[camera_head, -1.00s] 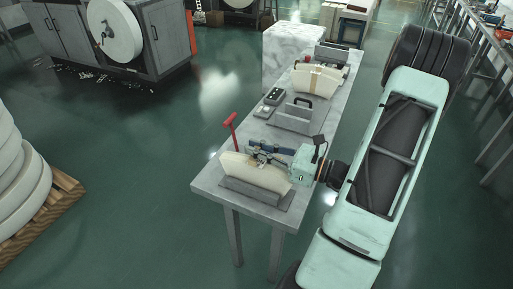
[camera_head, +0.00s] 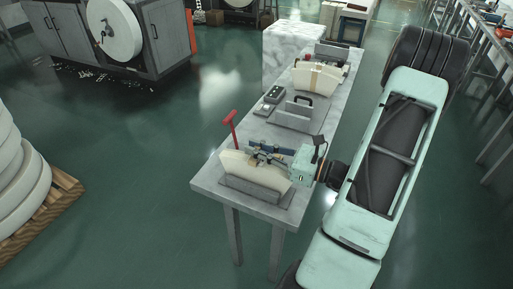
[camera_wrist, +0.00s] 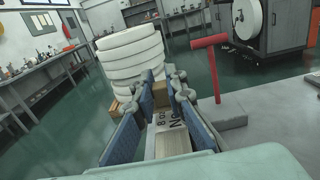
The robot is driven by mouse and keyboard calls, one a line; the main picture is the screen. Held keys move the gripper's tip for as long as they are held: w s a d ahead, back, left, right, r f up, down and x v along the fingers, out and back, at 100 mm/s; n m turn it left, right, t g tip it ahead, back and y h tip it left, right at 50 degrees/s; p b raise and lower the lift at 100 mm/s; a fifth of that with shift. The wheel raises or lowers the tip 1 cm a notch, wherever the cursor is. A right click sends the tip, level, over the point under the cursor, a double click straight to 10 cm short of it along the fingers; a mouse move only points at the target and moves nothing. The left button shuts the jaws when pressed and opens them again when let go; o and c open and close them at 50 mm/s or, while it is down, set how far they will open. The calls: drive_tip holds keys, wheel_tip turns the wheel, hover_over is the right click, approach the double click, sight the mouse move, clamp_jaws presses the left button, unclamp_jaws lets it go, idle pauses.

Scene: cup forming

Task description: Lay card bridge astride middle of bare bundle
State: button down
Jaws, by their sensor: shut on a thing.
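The bare bundle (camera_head: 240,165), a cream curved stack, stands in a grey cradle (camera_head: 262,197) at the near end of the bench. My gripper (camera_head: 262,154) is over its top, near the middle. In the wrist view my gripper (camera_wrist: 160,112) has its blue-padded fingers on either side of a small brown card piece (camera_wrist: 160,92), which looks like the card bridge. The fingers hide most of it, and I cannot tell whether it touches the bundle.
A red T-handled tool (camera_head: 230,130) stands upright just left of the bundle. Behind lie a grey holder with a handle (camera_head: 297,116), small dark boxes (camera_head: 268,102) and a second bundle with a brown band (camera_head: 315,80). The bench's near left corner (camera_head: 205,185) is clear.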

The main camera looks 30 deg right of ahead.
drive_tip(key=shift+f+b, duration=0.45)
drive_tip(key=shift+f, duration=0.15)
idle(0.7)
drive_tip(key=c, duration=1.4)
unclamp_jaws()
drive_tip(key=shift+r+p, duration=3.3)
drive_tip(key=shift+r, duration=0.75)
drive_tip(key=shift+f, duration=0.1)
